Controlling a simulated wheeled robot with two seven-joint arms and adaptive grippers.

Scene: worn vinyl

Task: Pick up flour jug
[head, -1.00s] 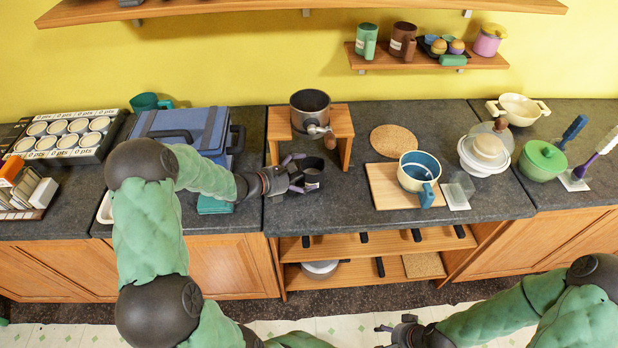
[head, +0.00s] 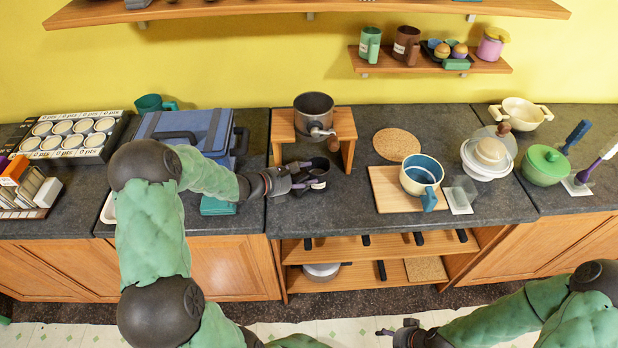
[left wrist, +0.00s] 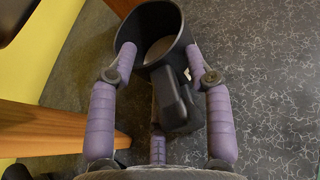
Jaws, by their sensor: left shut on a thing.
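A dark grey jug (head: 319,168), which I take for the flour jug, is on the dark counter in front of the small wooden stand. My left gripper (head: 307,177) is shut on it from the left.
The wooden stand (head: 345,128) holds a dark pot (head: 313,108) just behind the jug. A blue case (head: 205,132) lies to the left. A board (head: 382,192) with a blue-and-cream mug (head: 420,175) is to the right. Bare counter lies between jug and board.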

